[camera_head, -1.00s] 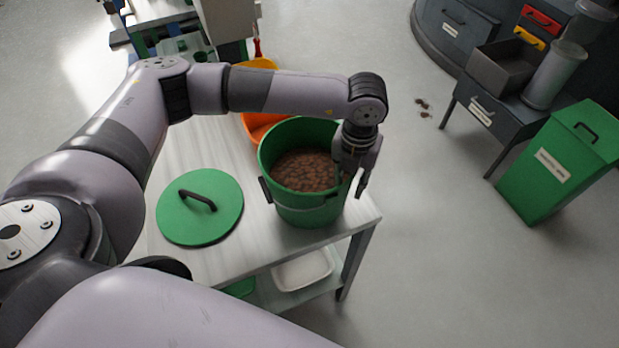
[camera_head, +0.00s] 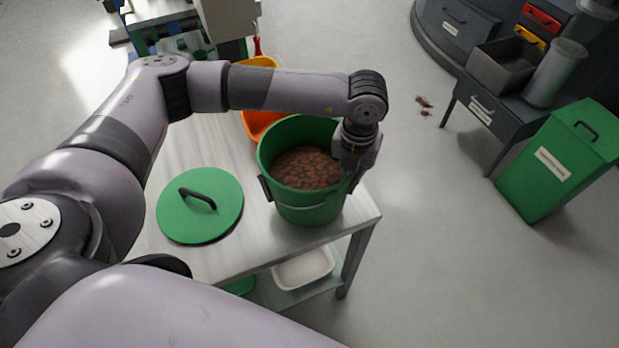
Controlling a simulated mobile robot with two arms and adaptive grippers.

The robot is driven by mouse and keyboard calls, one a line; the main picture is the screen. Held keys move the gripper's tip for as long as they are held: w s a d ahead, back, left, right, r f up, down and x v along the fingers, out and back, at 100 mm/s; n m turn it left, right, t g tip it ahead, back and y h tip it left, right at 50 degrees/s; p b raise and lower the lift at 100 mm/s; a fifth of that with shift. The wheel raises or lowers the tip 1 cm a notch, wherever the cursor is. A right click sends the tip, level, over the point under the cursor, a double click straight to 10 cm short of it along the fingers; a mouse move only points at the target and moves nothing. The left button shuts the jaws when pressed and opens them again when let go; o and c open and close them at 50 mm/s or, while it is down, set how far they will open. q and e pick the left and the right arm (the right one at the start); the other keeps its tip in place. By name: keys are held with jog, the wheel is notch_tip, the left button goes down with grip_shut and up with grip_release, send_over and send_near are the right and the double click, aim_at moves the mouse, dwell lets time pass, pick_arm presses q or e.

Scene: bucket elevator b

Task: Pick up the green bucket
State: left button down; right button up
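The green bucket (camera_head: 300,207) stands upright near the right front corner of the metal table (camera_head: 225,258). It is filled with brown lumpy material (camera_head: 306,168), and a dark handle fitting shows on its left side. My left gripper (camera_head: 353,184) points down at the bucket's right side, at the rim. Its fingertips are partly hidden against the bucket wall, so I cannot tell whether they close on the rim or the right handle. My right gripper is not in view.
A green lid (camera_head: 200,222) with a black handle lies on the table left of the bucket. Orange buckets (camera_head: 258,122) stand behind it. A white tray (camera_head: 303,268) sits on the lower shelf. A green bin (camera_head: 548,172) and a dark drawer unit (camera_head: 487,112) stand right, across open floor.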

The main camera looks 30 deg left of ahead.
pick_arm(q)
jog(key=shift+d+r, duration=0.1)
jog(key=shift+r, duration=0.05)
dwell(0.3)
jog(key=shift+w+r, duration=0.1)
jog(key=shift+r, duration=0.4)
notch_tip(320, 180, up, 19)
jog(key=b, duration=0.4)
jog(key=shift+b, duration=0.3)
jog(key=shift+f, duration=0.15)
